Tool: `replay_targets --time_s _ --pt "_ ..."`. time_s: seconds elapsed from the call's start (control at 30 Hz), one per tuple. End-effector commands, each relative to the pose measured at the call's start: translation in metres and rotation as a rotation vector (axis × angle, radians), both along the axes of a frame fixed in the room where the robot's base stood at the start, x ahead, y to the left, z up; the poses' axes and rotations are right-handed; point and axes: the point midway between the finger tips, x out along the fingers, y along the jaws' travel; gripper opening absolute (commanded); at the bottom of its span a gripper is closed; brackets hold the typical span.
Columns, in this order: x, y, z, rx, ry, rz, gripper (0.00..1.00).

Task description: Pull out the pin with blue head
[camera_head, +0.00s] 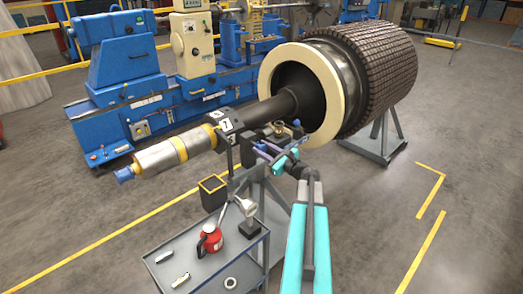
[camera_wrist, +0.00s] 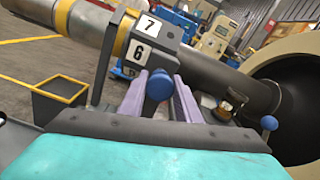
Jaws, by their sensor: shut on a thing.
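The pin with blue head (camera_wrist: 158,86) shows its round blue ball between the two purple fingers of my gripper (camera_wrist: 160,82) in the wrist view. The fingers are shut on it, just in front of the dark block with white labels 7 and 6 (camera_wrist: 143,42). The pin's shaft is hidden behind the ball. A second blue ball head (camera_wrist: 269,122) stands to the right, apart from the fingers. In the head view my gripper (camera_head: 262,149) is beside the dark block on the rotor shaft, and the held head is hard to make out.
The large rotor (camera_head: 375,65) rests on a grey stand (camera_head: 385,150) at the right. A brass fitting (camera_wrist: 232,100) is close to the right finger. A grey cart (camera_head: 215,268) with a red can (camera_head: 209,240) stands below. Floor at the right is clear.

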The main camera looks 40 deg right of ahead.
Motion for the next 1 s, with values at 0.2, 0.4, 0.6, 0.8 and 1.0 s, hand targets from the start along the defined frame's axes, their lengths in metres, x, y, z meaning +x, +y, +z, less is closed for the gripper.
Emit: replay_targets --time_s 0.2,0.4,0.6,0.8,1.0 --pt "-0.002 0.001 -0.003 -0.001 0.006 -0.001 0.33" --pt "0.001 0.003 -0.003 0.0 0.005 0.003 0.49" --pt "0.002 0.004 -0.002 0.0 0.003 0.004 0.49" --pt "-0.004 0.006 -0.003 0.0 0.003 0.006 0.49" --pt "-0.024 0.006 -0.003 -0.001 0.003 0.003 0.49"
